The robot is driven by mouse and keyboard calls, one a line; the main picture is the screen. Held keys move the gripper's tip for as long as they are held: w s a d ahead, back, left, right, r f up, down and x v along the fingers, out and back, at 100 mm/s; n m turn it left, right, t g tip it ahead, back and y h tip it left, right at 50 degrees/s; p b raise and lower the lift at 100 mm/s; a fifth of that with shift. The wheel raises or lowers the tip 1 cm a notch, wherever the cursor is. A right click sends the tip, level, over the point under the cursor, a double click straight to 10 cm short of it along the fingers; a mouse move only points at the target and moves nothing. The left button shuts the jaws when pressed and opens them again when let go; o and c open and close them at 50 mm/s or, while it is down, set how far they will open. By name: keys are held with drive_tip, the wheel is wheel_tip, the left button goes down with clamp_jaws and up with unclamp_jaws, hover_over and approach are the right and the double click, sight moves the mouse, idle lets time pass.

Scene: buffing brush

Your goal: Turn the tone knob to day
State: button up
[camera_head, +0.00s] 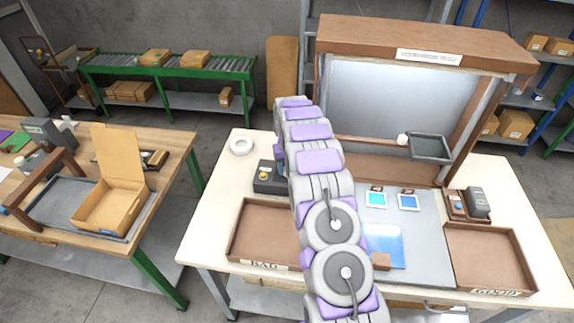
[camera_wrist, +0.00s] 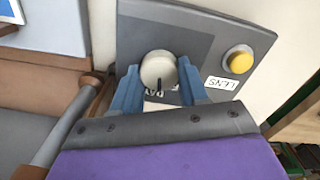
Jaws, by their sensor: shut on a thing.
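The tone knob (camera_wrist: 158,68) is a pale round dial on a dark grey control box (camera_wrist: 205,35). A short dark mark on the knob points toward the bottom of the wrist view. My gripper (camera_wrist: 158,72) has its two blue fingers on either side of the knob and is shut on it. Part of a white label with dark lettering (camera_wrist: 152,91) shows below the knob; the gripper hides the rest. In the head view the control box (camera_head: 266,180) stands at the left of the workbench, and my arm hides the knob and my gripper.
A yellow button (camera_wrist: 239,60) and a white label (camera_wrist: 221,83) sit beside the knob. A wooden-framed booth (camera_head: 330,50) rises to the right.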

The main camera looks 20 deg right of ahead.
drive_tip(key=shift+m+p, duration=0.35)
drive_tip(key=shift+m, duration=0.45)
drive_tip(key=o, duration=1.1)
drive_tip(key=shift+c, duration=0.2)
drive_tip(key=shift+r, duration=0.1)
wheel_tip(320, 180, up, 17)
drive_tip(key=p, duration=0.1)
drive_tip(key=shift+p, duration=0.3)
